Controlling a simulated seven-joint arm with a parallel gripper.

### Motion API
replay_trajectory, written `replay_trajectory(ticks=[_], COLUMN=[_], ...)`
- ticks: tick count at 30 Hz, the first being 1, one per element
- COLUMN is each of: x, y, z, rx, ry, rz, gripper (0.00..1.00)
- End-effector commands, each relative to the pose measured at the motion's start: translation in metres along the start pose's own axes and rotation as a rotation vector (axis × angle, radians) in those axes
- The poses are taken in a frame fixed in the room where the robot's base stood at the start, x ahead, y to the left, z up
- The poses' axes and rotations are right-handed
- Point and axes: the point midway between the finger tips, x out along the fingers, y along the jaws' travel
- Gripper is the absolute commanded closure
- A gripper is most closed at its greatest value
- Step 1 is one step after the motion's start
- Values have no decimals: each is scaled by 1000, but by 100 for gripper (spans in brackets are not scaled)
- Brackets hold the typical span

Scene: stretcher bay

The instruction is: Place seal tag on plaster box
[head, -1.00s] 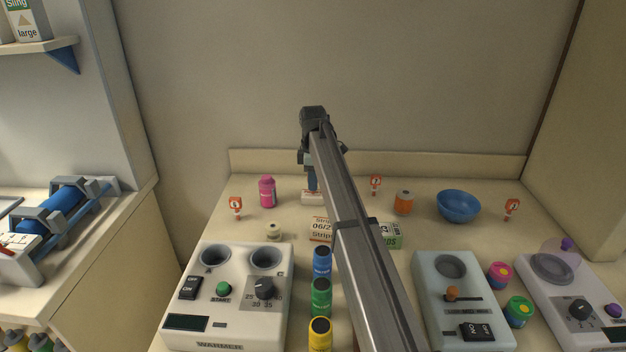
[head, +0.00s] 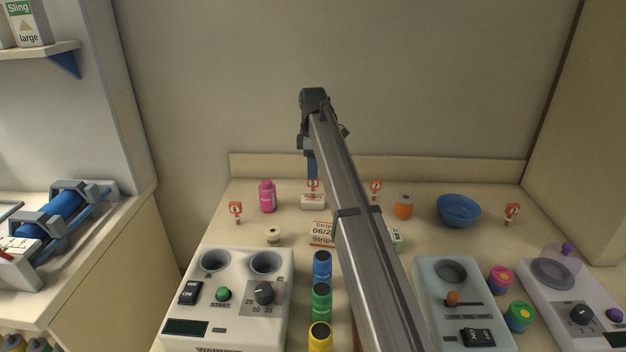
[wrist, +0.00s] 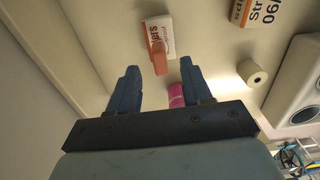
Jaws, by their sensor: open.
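The plaster box (head: 313,202) is a small white box with orange lettering, lying on the counter near its back. It also shows in the wrist view (wrist: 158,30). An orange-red seal tag (head: 312,185) stands upright at the box, its lower end seeming to meet the box top. In the wrist view the tag (wrist: 158,60) overlaps the box's near part; exact contact is hard to tell. My gripper (head: 312,172) is just above the tag, pointing down. In the wrist view its blue fingers (wrist: 160,68) are spread, apart from the tag, with nothing held.
Similar tags stand at left (head: 235,210), centre (head: 375,187) and far right (head: 512,210). A pink bottle (head: 267,197) is left of the box. A strips box (head: 321,233) and white roll (head: 273,236) are in front. A warmer (head: 228,290) stands front left.

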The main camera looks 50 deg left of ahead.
Motion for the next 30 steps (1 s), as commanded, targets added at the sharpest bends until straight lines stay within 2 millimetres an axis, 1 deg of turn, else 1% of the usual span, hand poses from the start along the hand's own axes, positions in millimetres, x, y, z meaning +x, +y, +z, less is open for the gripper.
replay_trajectory(ticks=[1,6,12,17,30], x=[-11,-38,-54,-59,-58], y=[1,1,0,0,0], z=[0,0,0,0,0], rx=[0,0,0,0,0], ry=[0,0,0,0,0], rz=[1,1,0,0,-1], gripper=[51,51,51,51,51])
